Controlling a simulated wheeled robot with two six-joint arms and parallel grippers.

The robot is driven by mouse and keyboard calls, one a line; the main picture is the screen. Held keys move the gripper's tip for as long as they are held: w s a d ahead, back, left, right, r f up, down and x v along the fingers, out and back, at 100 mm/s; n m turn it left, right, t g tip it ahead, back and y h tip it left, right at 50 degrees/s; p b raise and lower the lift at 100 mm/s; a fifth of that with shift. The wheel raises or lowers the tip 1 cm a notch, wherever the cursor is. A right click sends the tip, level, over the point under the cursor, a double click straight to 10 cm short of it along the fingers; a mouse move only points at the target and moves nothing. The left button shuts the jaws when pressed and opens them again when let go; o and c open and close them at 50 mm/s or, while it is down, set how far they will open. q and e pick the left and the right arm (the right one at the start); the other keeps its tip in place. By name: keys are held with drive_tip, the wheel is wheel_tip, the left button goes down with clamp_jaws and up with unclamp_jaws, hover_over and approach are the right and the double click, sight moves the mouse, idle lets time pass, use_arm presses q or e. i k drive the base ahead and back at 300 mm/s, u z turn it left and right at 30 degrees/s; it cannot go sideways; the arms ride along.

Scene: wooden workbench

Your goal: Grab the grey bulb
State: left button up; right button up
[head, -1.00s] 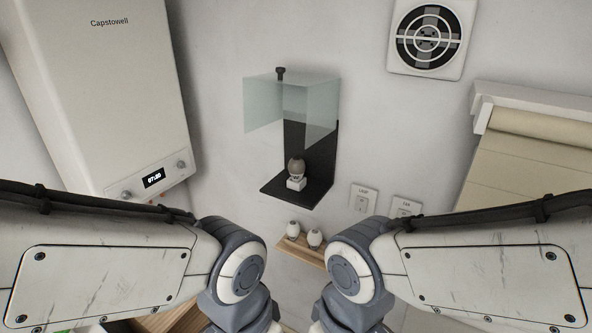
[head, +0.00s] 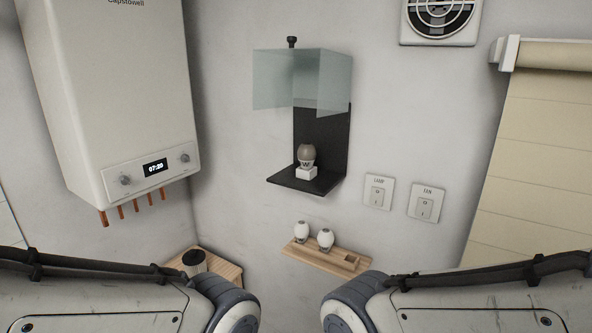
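The grey bulb (head: 307,153) sits upright in a small white socket (head: 307,172) on the black L-shaped wall bracket (head: 325,130). A clear glass cover (head: 325,78) with a dark knob on top hangs above the bulb, around the upper part of the bracket, with the bulb showing below it. Two white bulbs, one (head: 302,231) left and one (head: 325,239) right, stand on a wooden wall shelf (head: 318,260) below. Only my arm links show at the bottom left and right; both grippers are out of the frame.
LAMP (head: 378,192) and FAN (head: 426,202) switches are on the wall right of the bracket. A boiler (head: 112,95) with copper pipes hangs at left. A wooden stand (head: 226,270) with a dark round item is below it. A fan vent (head: 440,18) and blind (head: 545,150) are at right.

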sight(306, 153)
drive_tip(key=u, duration=0.4)
drive_tip(key=k, duration=0.5)
drive_tip(key=u, duration=0.3)
drive_tip(key=i, duration=1.4)
drive_tip(key=z, duration=0.5)
